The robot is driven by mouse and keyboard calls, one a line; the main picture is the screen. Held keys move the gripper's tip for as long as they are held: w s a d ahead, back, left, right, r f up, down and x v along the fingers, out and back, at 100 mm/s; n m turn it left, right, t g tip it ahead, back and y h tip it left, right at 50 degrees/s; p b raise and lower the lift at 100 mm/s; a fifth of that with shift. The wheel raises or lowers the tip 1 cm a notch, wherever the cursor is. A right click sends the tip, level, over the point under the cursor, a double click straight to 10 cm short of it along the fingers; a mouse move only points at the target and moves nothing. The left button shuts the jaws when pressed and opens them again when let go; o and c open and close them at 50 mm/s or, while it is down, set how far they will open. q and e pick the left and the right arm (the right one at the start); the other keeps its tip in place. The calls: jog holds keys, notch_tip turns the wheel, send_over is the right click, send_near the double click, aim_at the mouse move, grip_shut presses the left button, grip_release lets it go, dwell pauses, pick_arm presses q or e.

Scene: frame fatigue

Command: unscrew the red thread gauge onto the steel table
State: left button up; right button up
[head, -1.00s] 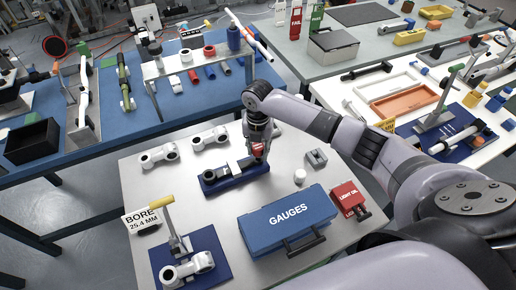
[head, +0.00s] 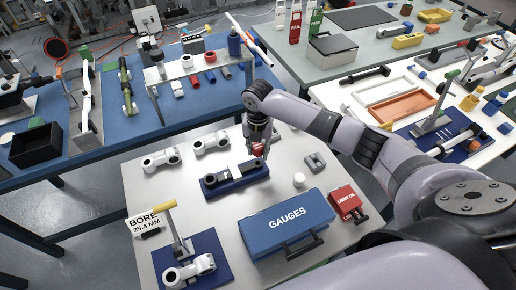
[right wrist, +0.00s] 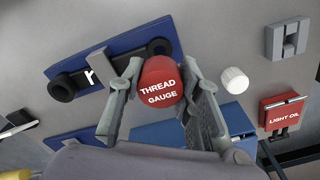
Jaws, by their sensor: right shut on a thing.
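The red thread gauge (head: 257,150) is held in my right gripper (head: 257,143). The right wrist view shows its round labelled face (right wrist: 160,80) between the two fingers (right wrist: 158,95), which are shut on its sides. The gauge appears raised above the right end of a black link (head: 212,180), which lies in a blue fixture (head: 238,185) on the steel table (head: 150,195). In the right wrist view the link's end ring (right wrist: 158,47) shows beside the gauge, apart from it. The gauge's threaded part is hidden. My left gripper is not in view.
A blue GAUGES case (head: 285,222), a red LIGHT OIL box (head: 346,200), a white cap (head: 299,180) and a grey block (head: 315,161) stand to the right. Pale links (head: 161,159) lie at the back left. A bore stand (head: 180,245) is front left. Bare table lies left of the fixture.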

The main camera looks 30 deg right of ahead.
aim_at(258, 146)
jog(key=shift+r+p, duration=2)
jog(key=shift+r, duration=0.05)
jog(key=shift+f, duration=0.1)
